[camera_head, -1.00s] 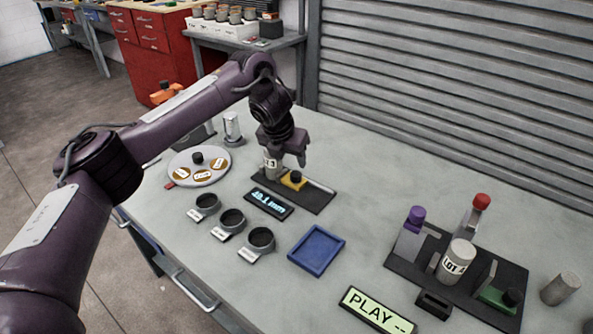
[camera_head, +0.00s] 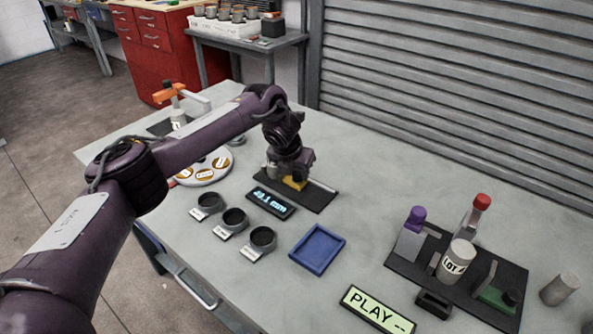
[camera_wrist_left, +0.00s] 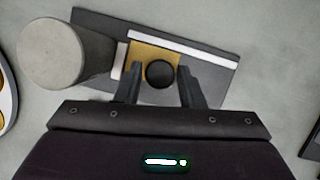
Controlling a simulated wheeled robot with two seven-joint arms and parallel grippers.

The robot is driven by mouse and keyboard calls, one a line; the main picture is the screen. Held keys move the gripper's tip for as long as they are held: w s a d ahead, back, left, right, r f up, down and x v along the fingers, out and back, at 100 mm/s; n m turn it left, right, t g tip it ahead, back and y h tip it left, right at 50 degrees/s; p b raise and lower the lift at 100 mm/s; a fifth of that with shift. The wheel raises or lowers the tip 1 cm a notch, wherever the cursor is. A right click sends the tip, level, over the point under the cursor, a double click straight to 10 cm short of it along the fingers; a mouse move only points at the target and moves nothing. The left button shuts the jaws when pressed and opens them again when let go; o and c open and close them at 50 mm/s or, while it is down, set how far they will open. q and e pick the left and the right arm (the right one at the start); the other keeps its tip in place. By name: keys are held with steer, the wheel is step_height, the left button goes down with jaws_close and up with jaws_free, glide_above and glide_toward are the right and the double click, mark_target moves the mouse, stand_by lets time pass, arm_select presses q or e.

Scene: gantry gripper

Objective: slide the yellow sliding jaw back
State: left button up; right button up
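The yellow sliding jaw (camera_head: 294,184) sits on a dark gauge base (camera_head: 318,197) on the bench. In the left wrist view the yellow jaw (camera_wrist_left: 143,54) carries a round black knob (camera_wrist_left: 160,74). My left gripper (camera_wrist_left: 160,92) is open and low over the jaw, one finger on each side of the knob, with small gaps seen. In the head view my left gripper (camera_head: 293,173) hides the knob. A grey cylinder (camera_wrist_left: 52,52) stands beside the jaw's pale left face; whether they touch is unclear. My right gripper is not in view.
A display (camera_head: 270,203) lies in front of the gauge, with several dark cups (camera_head: 234,218) and a blue tray (camera_head: 317,249) nearby. A round plate (camera_head: 208,168) is to the left. A dark fixture (camera_head: 456,277) stands at the right. Bench behind the gauge is clear.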

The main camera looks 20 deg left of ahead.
arm_select(q)
jaws_close()
steer(key=d, duration=0.2)
steer(key=s+d+p, duration=0.1)
steer(key=d, duration=0.1)
steer(key=shift+s, duration=0.2)
steer(key=shift+a, duration=0.1)
steer(key=shift+o, duration=2)
jaws_free()
steer(key=shift+r, duration=0.25)
steer(key=v, duration=0.7)
steer(key=shift+b, duration=0.3)
